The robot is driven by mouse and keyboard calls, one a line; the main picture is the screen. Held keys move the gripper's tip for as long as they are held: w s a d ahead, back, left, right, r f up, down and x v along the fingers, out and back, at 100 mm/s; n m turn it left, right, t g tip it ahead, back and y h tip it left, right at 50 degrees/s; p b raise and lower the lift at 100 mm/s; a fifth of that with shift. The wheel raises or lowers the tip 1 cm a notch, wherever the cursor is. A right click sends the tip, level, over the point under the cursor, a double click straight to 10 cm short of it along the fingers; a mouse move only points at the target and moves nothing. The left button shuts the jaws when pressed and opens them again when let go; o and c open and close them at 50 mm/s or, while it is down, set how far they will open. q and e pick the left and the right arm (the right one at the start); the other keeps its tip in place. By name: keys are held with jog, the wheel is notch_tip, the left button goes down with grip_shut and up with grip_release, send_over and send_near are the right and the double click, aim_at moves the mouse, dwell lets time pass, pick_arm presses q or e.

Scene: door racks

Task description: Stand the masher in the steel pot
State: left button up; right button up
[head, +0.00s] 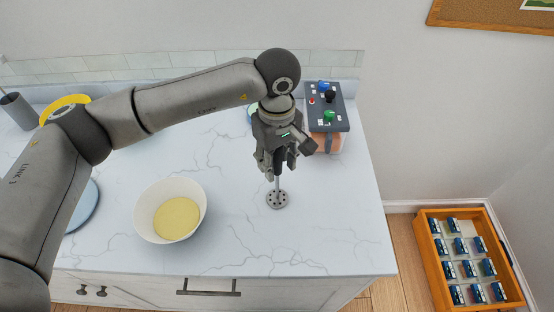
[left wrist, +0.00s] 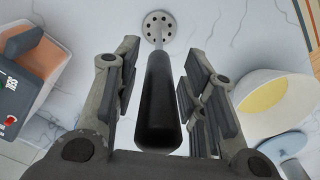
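The masher has a perforated grey disc (head: 277,199), a thin rod and a black handle (left wrist: 160,95). It stands upright, disc down, on the marble counter. My left gripper (head: 277,165) points down over it. In the left wrist view its fingers are spread on both sides of the handle, with a gap on the left side; the right-side pad looks very close to it. A grey metal-looking cylinder (head: 20,112), likely the steel pot, stands at the counter's far left, partly cut off by the frame. My right gripper is out of view.
A white bowl (head: 146,203) with yellow contents stands left of the masher. A box with a dark button panel (head: 327,107) stands behind right. A blue plate (head: 85,206) is partly behind my arm. An orange crate (head: 433,270) is on the floor, right.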

pick_arm(q)
notch_tip(320, 180, up, 10)
jog(key=b, duration=0.3)
jog(key=shift+r, duration=0.75)
